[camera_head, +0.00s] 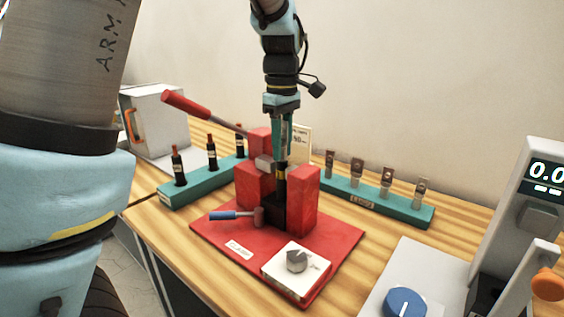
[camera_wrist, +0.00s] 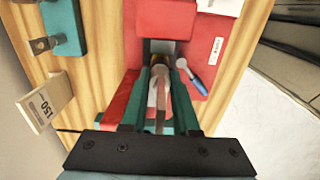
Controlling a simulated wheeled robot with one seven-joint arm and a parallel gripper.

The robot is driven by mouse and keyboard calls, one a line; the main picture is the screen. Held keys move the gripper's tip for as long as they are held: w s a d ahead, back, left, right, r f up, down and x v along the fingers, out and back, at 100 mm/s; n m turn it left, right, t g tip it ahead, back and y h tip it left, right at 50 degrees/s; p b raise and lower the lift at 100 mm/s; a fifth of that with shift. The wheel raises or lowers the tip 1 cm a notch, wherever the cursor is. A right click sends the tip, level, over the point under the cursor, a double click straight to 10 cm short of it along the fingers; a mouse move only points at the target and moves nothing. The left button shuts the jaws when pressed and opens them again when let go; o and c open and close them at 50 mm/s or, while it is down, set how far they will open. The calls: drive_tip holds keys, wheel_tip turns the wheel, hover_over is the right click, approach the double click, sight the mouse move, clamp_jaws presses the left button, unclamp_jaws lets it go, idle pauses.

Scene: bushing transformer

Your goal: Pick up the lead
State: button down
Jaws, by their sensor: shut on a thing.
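My gripper (camera_head: 282,150) points down over the red press and is shut on the upper end of the lead. The lead (camera_head: 281,185), dark with a yellow band, stands upright between the red blocks of the press; its lower end is hidden there. In the wrist view the green fingers of my gripper (camera_wrist: 161,78) close around a brownish metal strip (camera_wrist: 161,112) at the lead's upper end. Other black leads with red tips (camera_head: 212,152) stand in the green rack at the left.
The red press (camera_head: 304,200) has a long red-handled lever (camera_head: 185,103) rising to the left, a blue-handled lever (camera_head: 225,215) and a grey knob (camera_head: 297,261). A green rack of metal lugs (camera_head: 386,182) stands right. A meter (camera_head: 535,190) is at the far right. A white card (camera_head: 303,138) stands behind.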

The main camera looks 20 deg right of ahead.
wheel_tip(320, 180, up, 31)
drive_tip(key=p, duration=0.5)
idle(0.6)
drive_tip(key=shift+a, duration=0.1)
